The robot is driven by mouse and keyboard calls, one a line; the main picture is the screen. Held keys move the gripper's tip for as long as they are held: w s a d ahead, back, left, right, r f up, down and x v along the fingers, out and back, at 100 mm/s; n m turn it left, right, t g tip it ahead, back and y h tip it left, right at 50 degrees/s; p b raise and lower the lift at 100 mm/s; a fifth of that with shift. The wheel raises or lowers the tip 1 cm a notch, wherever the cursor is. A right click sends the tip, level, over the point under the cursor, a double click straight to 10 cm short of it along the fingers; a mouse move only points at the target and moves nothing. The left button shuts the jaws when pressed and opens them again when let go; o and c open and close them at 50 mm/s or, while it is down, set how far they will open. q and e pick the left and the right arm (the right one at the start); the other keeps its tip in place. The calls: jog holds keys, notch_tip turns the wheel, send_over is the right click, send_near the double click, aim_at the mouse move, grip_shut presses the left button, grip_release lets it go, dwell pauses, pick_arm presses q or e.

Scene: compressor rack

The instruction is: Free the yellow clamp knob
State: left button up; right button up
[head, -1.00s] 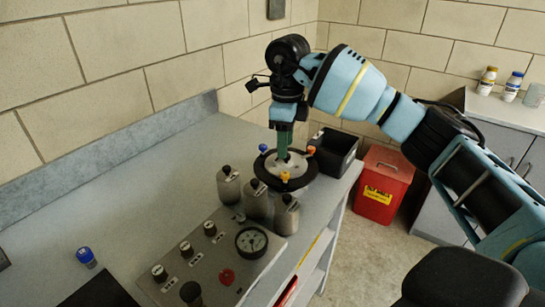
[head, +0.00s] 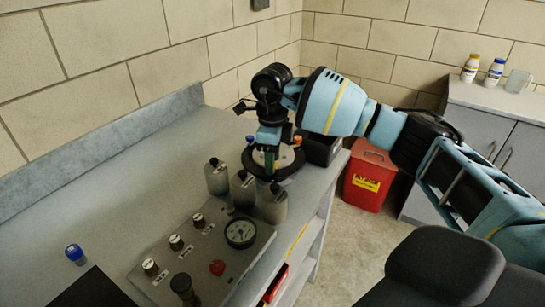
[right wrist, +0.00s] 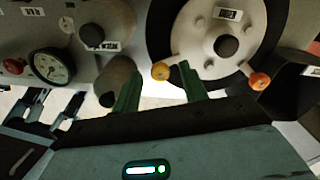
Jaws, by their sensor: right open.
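The yellow clamp knob (right wrist: 161,71) sits on the rim of a round vessel with a black ring (right wrist: 158,30) and pale lid. In the right wrist view the knob lies just beyond the fingertips, close to the right-hand green finger. My right gripper (right wrist: 157,82) is open and empty, with a wide gap between its fingers. In the head view the gripper (head: 269,165) reaches down at the near side of the vessel (head: 290,171) and hides the yellow knob. An orange-red knob (head: 297,140) and a blue knob (head: 249,139) show on the same ring. My left gripper is out of view.
Several metal cylinders with black tops (head: 243,190) stand close in front of the vessel. A panel with a gauge (head: 240,233) and knobs lies nearer. A black bin (head: 321,150) stands behind right. The bench's left side (head: 130,180) is mostly clear.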

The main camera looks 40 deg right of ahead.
jog(key=c, duration=0.9)
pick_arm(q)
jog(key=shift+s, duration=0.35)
pick_arm(e)
grip_shut()
